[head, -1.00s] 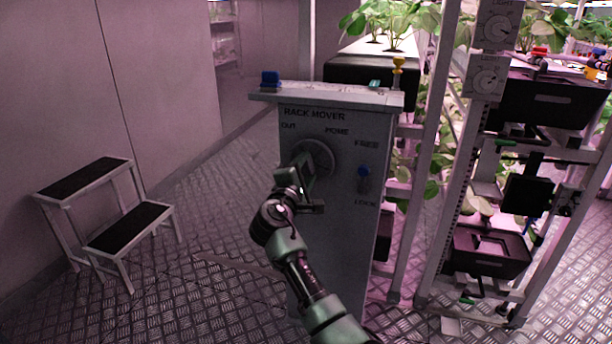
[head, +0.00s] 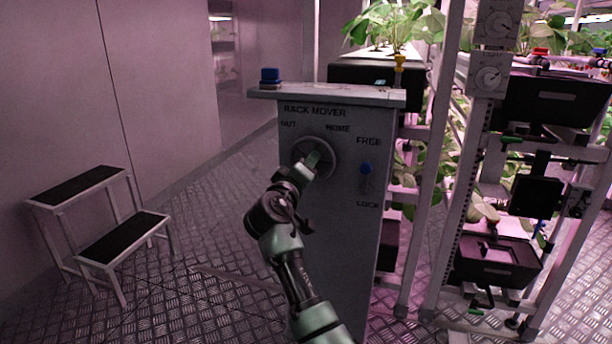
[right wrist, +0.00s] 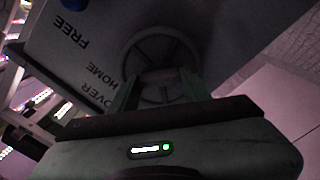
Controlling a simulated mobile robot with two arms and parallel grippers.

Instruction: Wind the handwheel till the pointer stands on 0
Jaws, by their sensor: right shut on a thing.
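The grey round handwheel (head: 327,150) is on the front of the rack mover panel (head: 340,225), below the words OUT and HOME. My right gripper (head: 313,164) is at the wheel and shut on it. In the right wrist view, the spoked handwheel (right wrist: 160,40) lies between and beyond my two fingers (right wrist: 158,88). The exact part gripped is hidden. A round dial with a pointer (head: 488,78) is on the rack post, with another dial (head: 497,22) above it. Their figures are too small to read. My left gripper is not in view.
A blue object (head: 270,75) stands on the panel's top ledge. Plant racks (head: 447,190) stand at the right. A step stool (head: 125,238) stands at the left, with open floor between.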

